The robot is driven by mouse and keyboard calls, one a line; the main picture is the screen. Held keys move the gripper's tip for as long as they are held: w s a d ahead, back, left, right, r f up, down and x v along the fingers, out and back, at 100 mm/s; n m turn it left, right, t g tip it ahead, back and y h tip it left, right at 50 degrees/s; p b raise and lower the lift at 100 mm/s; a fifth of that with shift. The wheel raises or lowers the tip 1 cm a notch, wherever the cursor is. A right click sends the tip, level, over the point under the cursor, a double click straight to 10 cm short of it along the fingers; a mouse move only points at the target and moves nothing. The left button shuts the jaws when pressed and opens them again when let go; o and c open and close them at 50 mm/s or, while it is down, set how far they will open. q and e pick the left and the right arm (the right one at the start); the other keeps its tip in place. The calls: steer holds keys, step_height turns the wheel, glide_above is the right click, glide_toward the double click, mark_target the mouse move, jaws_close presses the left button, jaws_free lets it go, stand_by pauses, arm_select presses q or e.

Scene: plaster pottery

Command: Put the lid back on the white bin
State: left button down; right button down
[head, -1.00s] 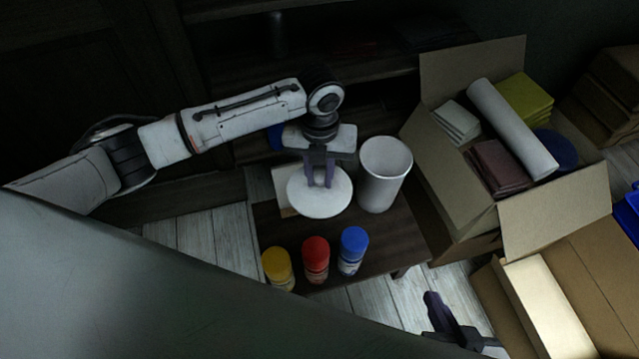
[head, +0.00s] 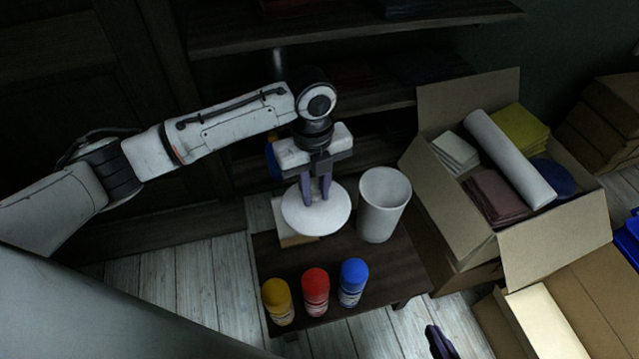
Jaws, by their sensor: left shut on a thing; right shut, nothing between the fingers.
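The white bin (head: 381,212) stands upright on a small dark table, and its open top faces up. The round white lid (head: 310,219) is held by my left gripper (head: 317,196), which is shut on it from above. The lid lies just left of the bin, roughly level, near or above a pale block on the table. I cannot tell whether the lid touches the bin's wall. My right gripper (head: 436,340) shows only in part at the bottom edge, shut and empty, well away from the bin.
Yellow (head: 278,301), red (head: 315,291) and blue (head: 353,281) bottles stand along the front of the table (head: 400,274). A pale block (head: 290,238) sits partly under the lid. An open cardboard box (head: 470,236) with a white roll stands right of the bin. Shelves are behind.

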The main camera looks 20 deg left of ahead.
arm_select(q)
steer(key=s+a+r+n, duration=0.2)
steer(key=r+n, duration=0.6)
steer(key=n, duration=0.5)
steer(key=s+a+r+n, duration=0.3)
steer(key=r+n, duration=0.5)
steer(key=n, duration=0.6)
steer(key=shift+a+r+n, duration=0.2)
steer(key=shift+a+n, duration=0.05)
steer(key=shift+n, duration=0.05)
